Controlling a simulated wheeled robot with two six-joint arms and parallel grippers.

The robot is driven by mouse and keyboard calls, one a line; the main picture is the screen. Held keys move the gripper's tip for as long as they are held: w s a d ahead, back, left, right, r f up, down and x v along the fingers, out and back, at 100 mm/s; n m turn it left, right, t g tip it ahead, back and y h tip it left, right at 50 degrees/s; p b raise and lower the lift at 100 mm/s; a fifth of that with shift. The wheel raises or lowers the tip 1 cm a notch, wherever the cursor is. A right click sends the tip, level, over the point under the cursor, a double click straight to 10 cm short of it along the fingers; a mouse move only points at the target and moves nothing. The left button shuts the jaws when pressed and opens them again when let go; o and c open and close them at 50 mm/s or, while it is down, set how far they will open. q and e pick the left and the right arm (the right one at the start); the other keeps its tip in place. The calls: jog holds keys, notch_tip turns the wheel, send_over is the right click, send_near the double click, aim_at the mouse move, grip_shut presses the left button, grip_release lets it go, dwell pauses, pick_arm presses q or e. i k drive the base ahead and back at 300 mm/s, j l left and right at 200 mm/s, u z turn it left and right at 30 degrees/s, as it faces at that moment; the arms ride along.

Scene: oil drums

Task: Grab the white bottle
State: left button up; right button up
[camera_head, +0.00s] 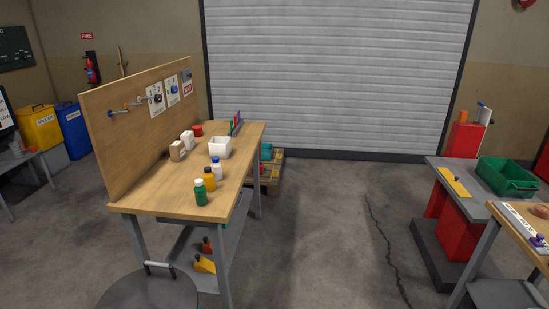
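The white bottle (217,170) with a blue cap stands upright on the wooden workbench (164,201). It is behind a yellow bottle (209,181) with a dark cap and a green bottle (201,195) with a white cap. The yellow bottle stands close in front of it and overlaps its lower left side. Neither of my grippers is in view.
A white open box (220,147) stands behind the white bottle, with small boxes (178,151) to its left. The bench has a tall back panel (130,125). A dark round object (150,291) is at the bench's front. Open floor (320,230) lies right.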

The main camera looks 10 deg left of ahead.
aim_at(216, 166)
jog(key=i+l, duration=0.2)
jog(key=i, duration=0.65)
jog(key=i+l+z, duration=0.15)
jog(key=i, duration=0.7)
